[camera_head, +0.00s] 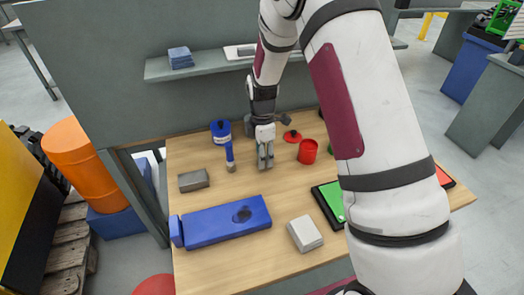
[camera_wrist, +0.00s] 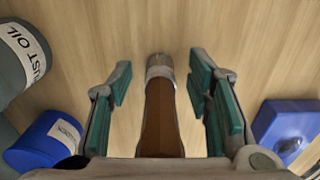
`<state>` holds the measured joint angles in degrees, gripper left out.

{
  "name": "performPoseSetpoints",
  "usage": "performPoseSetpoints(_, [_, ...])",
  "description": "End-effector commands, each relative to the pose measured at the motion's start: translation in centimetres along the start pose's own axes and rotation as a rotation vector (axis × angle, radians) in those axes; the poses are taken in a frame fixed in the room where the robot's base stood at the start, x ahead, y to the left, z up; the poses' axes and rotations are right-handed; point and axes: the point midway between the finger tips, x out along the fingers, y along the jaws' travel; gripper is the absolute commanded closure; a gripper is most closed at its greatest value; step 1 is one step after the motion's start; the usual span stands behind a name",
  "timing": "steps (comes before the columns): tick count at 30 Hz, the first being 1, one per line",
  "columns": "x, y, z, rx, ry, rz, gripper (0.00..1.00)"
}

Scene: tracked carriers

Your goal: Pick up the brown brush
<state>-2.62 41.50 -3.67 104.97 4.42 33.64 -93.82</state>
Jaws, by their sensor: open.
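The brown brush (camera_wrist: 163,115) shows in the wrist view, with a brown wooden handle and a silvery metal end pointing away from me. It lies between the two fingers of my gripper (camera_wrist: 163,98), which are open with green pads. A gap shows between the brush and each pad. In the head view my gripper (camera_head: 265,158) points down over the wooden table; I cannot make out the brown brush there, and it is probably hidden by the gripper.
A blue-handled brush (camera_head: 230,158) and a blue can (camera_head: 220,132) stand left of my gripper. A red cup (camera_head: 308,151) is to its right, near a red lid (camera_head: 292,136). A grey block (camera_head: 193,180), blue box (camera_head: 227,222) and pale block (camera_head: 305,233) lie nearer.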

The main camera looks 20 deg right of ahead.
Motion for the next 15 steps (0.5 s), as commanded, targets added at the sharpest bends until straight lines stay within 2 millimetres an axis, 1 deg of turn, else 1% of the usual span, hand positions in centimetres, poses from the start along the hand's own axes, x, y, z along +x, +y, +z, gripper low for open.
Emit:
performPoseSetpoints(1, [-0.01,0.00,0.01,0.000,0.000,0.000,0.54])
performPoseSetpoints(7, [-0.03,0.00,0.01,0.000,0.000,0.000,1.00])
performPoseSetpoints(15, [-0.05,0.00,0.02,0.000,0.000,0.000,1.00])
